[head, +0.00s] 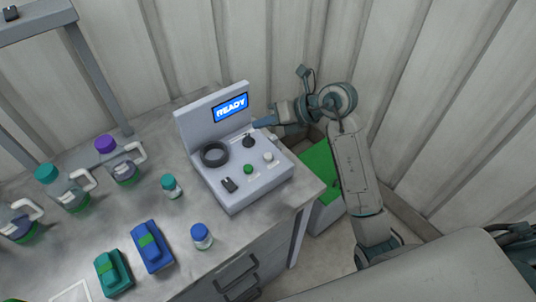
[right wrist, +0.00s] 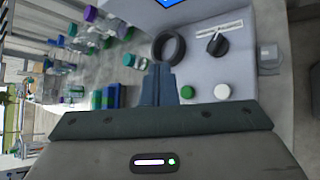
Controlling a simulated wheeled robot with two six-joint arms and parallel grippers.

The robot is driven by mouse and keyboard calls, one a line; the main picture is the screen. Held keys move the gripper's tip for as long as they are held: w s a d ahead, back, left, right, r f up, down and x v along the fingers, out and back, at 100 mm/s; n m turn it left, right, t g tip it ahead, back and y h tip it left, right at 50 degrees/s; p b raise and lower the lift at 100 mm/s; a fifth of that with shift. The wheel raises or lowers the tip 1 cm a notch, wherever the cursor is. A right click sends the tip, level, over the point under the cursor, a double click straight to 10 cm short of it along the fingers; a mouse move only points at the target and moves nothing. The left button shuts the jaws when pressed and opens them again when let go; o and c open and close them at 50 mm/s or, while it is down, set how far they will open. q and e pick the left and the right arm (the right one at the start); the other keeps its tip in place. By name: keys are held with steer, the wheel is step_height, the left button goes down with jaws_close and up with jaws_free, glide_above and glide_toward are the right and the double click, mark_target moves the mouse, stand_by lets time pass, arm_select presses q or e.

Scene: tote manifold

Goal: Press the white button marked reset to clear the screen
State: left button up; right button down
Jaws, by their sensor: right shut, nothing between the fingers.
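The grey control console (head: 245,190) stands on the workbench, and its blue screen (head: 231,107) reads READY. The white button (head: 268,157) is on its sloped panel, right of the green button (head: 248,169). In the right wrist view the white button (right wrist: 222,91) lies to the right of the finger pair, with the green button (right wrist: 185,91) between. Any label on the white button is too small to read. My right gripper (head: 259,123) is shut and empty at the console's upper right, apart from the white button. My left gripper is not in view.
A black knob (head: 249,142), a dark ring (head: 215,154) and a black switch (head: 229,184) share the panel. Several bottles stand left on the bench, with blue (head: 151,246) and green (head: 113,273) packs in front. A green-topped box (head: 320,165) is right of the bench; corrugated walls stand behind.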

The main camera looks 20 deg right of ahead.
steer(key=shift+d+f+g+h, duration=0.2)
steer(key=shift+d+f+h, duration=0.2)
steer(key=shift+d, duration=0.2)
steer(key=shift+d+f+g+h, duration=0.2)
steer(key=shift+d+f+h, duration=0.1)
steer(key=shift+d+h, duration=0.25)
steer(key=b, duration=0.6)
glide_above(272, 157)
step_height(272, 157, down, 8)
steer(key=shift+w+r, duration=0.1)
steer(key=shift+r, duration=0.1)
steer(key=shift+f, duration=0.6)
stand_by(0.4)
steer(key=shift+f+b, duration=0.1)
steer(key=shift+b, duration=0.2)
steer(key=shift+f, duration=0.3)
